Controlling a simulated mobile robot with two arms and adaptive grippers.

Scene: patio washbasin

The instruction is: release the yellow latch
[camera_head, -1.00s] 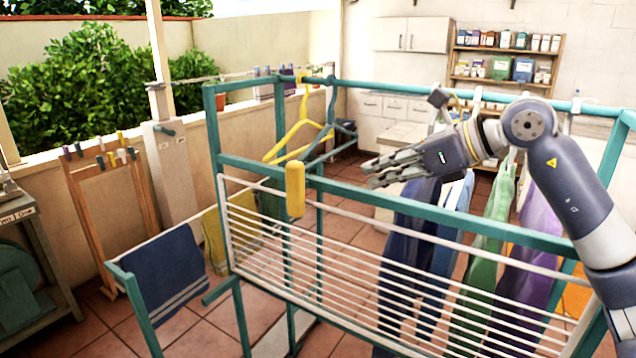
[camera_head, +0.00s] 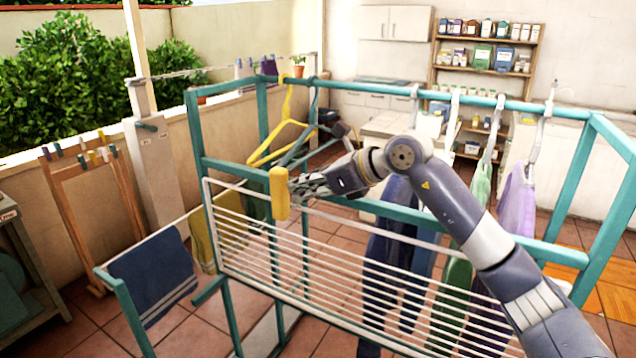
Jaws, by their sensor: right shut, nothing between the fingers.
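The yellow latch (camera_head: 279,193) hangs upright on the teal front rail of the drying rack (camera_head: 236,171), at the left end of the white wire panel. My right gripper (camera_head: 296,188) is shut and empty just right of the latch, its fingers pointing left at it. From this view I cannot tell whether the fingertips touch the latch. My left gripper is not clearly in view.
The white wire panel (camera_head: 340,262) fills the rack's front below the rail. Yellow (camera_head: 285,120) and teal hangers hang behind the latch. Clothes hang on the right of the rack, near my arm. A blue towel (camera_head: 152,277) hangs at lower left.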

